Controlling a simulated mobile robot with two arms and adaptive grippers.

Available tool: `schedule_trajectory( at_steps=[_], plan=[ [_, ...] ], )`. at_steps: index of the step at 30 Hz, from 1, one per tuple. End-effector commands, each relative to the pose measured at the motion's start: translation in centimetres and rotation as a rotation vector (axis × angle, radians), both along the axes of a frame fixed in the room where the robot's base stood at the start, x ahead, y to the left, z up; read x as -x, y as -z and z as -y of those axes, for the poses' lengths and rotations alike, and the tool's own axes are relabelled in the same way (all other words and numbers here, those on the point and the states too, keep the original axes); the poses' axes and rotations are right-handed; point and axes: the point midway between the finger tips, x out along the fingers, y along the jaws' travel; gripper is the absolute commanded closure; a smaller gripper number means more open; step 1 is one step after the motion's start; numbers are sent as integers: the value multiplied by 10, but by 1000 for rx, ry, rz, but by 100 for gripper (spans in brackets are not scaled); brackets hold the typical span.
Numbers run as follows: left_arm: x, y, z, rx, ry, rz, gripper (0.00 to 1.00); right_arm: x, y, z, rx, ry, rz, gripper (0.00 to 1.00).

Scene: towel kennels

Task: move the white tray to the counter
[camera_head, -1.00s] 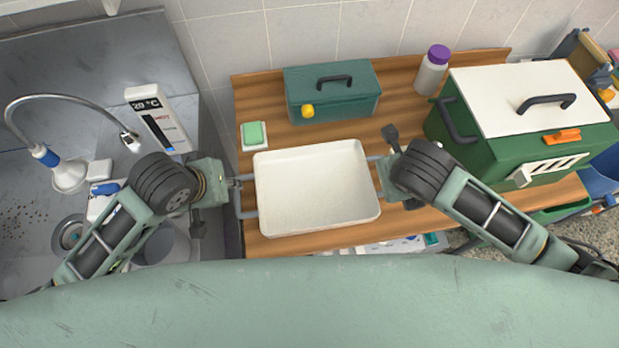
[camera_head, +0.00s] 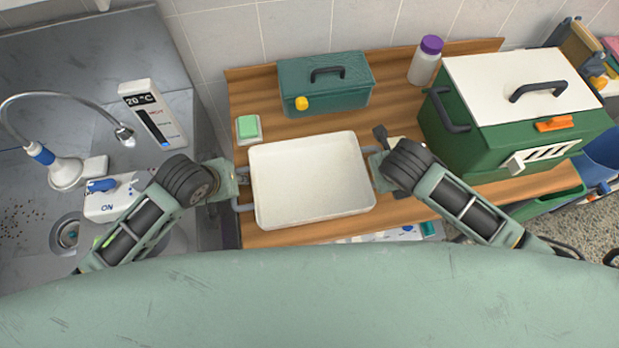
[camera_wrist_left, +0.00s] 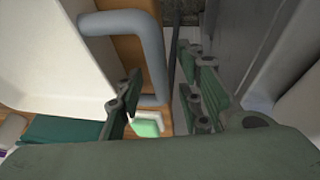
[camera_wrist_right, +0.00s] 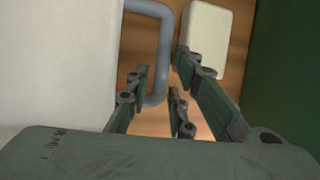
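The white tray (camera_head: 312,215) lies flat on the wooden surface (camera_head: 255,98), with a grey loop handle at each short side. My left gripper (camera_head: 240,182) is at the tray's left side. In the left wrist view its fingers (camera_wrist_left: 160,98) are apart, with the grey handle (camera_wrist_left: 150,55) reaching between them. My right gripper (camera_head: 374,167) is at the right side. In the right wrist view its fingers (camera_wrist_right: 165,95) are apart around the other handle (camera_wrist_right: 165,45). Neither looks closed on its handle. The tray looks empty.
A teal toolbox (camera_head: 325,88) stands behind the tray, a green sponge (camera_head: 248,128) at back left. A green carrier with a white lid (camera_head: 515,85) stands close right, a purple-capped bottle (camera_head: 425,62) behind. A cream block (camera_wrist_right: 207,35) lies beside my right gripper. A metal sink counter (camera_head: 60,70) is left.

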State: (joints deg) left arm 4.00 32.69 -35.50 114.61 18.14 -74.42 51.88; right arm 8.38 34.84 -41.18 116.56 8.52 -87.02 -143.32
Motion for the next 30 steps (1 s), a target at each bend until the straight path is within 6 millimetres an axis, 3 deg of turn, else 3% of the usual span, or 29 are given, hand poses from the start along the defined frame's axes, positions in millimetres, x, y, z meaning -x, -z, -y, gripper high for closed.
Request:
schedule_trajectory(
  at_steps=[6, 13, 17, 30],
  plan=[
    [0, 0, 0, 0, 0, 0, 68, 0, 0, 0, 0, 0, 0, 80],
    [0, 0, 0, 0, 0, -1, 88, 0, 0, 0, 0, 0, 0, 100],
    [0, 0, 0, 0, 0, -1, 100, 0, 0, 0, 0, 0, 0, 100],
    [0, -1, 0, 1, 1, 1, 100, -1, -1, 0, -1, -2, 2, 100]
  ],
)
